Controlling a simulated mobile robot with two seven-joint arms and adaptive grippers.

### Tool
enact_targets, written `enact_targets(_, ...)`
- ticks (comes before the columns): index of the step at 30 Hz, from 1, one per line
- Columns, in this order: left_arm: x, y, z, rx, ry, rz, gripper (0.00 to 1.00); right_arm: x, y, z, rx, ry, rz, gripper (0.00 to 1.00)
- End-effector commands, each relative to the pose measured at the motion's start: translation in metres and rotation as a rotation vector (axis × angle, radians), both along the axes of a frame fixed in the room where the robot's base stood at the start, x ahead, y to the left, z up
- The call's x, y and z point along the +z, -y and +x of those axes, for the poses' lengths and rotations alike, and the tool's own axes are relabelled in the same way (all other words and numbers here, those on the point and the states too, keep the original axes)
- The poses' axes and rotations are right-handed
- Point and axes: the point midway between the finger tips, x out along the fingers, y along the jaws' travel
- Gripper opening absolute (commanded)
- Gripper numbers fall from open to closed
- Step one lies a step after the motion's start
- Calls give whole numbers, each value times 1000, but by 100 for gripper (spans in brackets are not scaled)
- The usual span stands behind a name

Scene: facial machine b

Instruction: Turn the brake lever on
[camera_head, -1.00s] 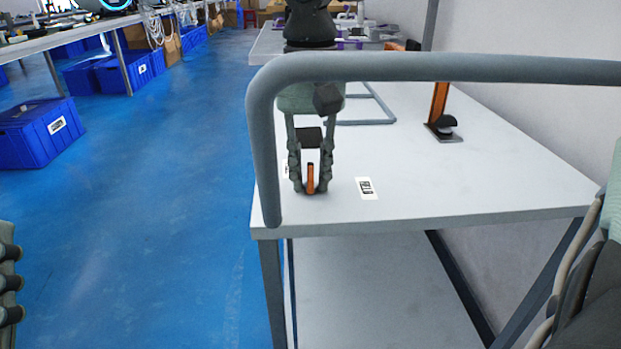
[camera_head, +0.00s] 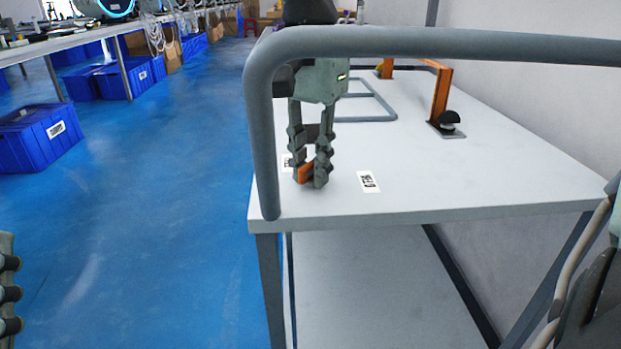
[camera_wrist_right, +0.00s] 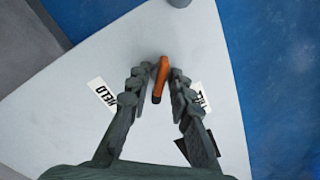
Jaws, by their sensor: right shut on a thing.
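The brake lever (camera_head: 305,173) is a small orange handle near the front left corner of the table. My right gripper (camera_head: 311,177) reaches down from above and is shut on it. In the right wrist view the orange lever (camera_wrist_right: 162,76) lies tilted between the fingers of the right gripper (camera_wrist_right: 157,86); its base is mostly hidden. A ridged grey finger at the left edge of the head view appears to be my left gripper (camera_head: 8,290); it is cut off, so its opening cannot be told.
A thick grey rail (camera_head: 440,42) crosses in front of my right gripper, with its post (camera_head: 262,150) at the left. The white table (camera_head: 430,195) carries labels and an orange bracket (camera_head: 441,95) beside a black knob (camera_head: 448,119). Blue bins (camera_head: 40,137) stand on the floor.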

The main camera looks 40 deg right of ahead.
Motion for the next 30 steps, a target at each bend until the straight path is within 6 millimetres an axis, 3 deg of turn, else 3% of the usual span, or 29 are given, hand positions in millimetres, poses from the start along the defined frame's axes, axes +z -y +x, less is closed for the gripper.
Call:
enact_targets(8,0,0,0,0,0,0,40,0,0,0,-8,-1,0,0)
enact_targets(18,-19,0,0,0,0,0,40,-1,0,0,-404,2,-1,0)
enact_targets(30,-22,0,0,0,0,0,40,-1,0,0,-485,1,0,0)
